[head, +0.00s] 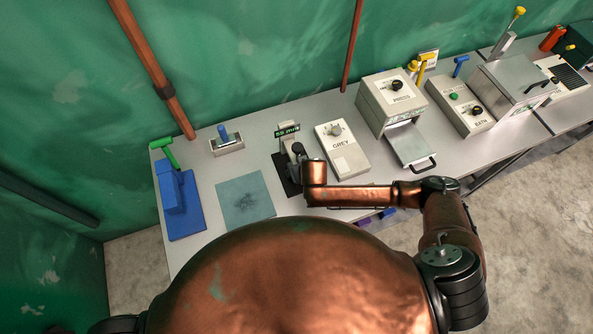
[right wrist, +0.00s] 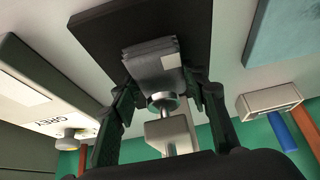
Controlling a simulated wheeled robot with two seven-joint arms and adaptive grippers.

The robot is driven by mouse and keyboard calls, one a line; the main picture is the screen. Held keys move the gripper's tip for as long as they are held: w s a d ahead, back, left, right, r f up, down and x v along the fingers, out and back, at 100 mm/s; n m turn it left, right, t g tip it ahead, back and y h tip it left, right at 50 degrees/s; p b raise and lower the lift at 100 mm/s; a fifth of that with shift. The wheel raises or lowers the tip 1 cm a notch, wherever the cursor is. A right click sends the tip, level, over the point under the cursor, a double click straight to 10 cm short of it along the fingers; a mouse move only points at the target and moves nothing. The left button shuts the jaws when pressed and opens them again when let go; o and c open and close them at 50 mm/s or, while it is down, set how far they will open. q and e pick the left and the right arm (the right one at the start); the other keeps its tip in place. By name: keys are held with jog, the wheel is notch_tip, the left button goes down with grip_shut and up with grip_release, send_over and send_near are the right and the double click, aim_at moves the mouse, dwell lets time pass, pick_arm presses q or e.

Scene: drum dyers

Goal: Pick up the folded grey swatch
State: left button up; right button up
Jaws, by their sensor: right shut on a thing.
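The folded grey swatch (right wrist: 152,62), with a small pale label, shows in the right wrist view between the fingers of my right gripper (right wrist: 166,84). The gripper is shut on it. Behind the swatch lies a black plate (right wrist: 190,25), with a round metal foot and pale post (right wrist: 176,132) of a gauge close by. I cannot tell whether the swatch still touches the plate. In the head view my right gripper (head: 297,158) is over the gauge's black plate (head: 280,168), and I cannot make out the swatch there. My left gripper is not in view.
A GREY box (head: 350,162) stands right of the gauge, then the PRESS (head: 388,95) with its tray out and the BATH unit (head: 462,108). A teal mat (head: 245,200) and a blue stand (head: 185,210) lie left. Bare tabletop shows between them.

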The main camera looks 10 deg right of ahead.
jog(key=c, duration=0.5)
jog(key=shift+o, duration=0.2)
jog(key=shift+r, duration=0.1)
